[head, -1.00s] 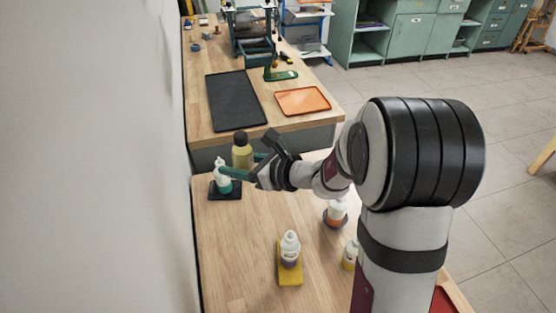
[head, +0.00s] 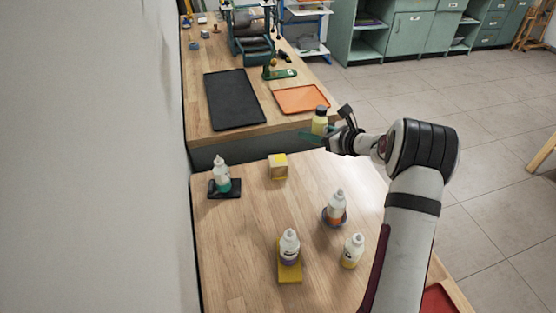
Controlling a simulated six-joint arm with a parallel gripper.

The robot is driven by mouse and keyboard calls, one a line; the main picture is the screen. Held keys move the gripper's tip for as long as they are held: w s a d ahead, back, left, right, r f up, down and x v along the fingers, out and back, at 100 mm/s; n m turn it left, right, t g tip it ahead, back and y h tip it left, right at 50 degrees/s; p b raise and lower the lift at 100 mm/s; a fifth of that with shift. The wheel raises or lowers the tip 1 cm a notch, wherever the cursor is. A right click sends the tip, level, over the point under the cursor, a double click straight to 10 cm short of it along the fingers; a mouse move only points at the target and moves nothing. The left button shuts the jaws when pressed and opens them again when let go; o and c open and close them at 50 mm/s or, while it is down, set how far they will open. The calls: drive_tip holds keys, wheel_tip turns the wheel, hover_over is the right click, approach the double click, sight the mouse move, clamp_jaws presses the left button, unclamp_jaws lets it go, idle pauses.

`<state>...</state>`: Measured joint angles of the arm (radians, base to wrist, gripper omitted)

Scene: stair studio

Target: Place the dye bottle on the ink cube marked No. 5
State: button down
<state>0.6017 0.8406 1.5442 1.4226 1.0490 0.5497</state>
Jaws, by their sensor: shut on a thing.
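My gripper (head: 316,133) is shut on a yellow bottle with a dark cap (head: 320,121) and holds it upright. In the head view it appears above the far right edge of the near table. A wooden cube with a yellow top (head: 278,169) stands on the table, to the left of and lower in the picture than the held bottle, apart from it. No number can be read on the cube. The bottle's lower part is partly hidden by the gripper.
White squeeze bottles stand on the near table: one with green (head: 221,179), one with orange (head: 337,207), one with purple (head: 289,248), one with yellow (head: 351,252). A black tray (head: 234,99) and orange tray (head: 302,99) lie on the far table. The near table's middle is clear.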

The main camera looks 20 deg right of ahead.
hover_over(274, 157)
wheel_tip(274, 157, down, 7)
drive_tip(key=shift+d+f, duration=0.1)
drive_tip(key=shift+f, duration=2.05)
drive_tip(key=shift+f, duration=0.2)
drive_tip(key=shift+c, duration=1.4)
unclamp_jaws()
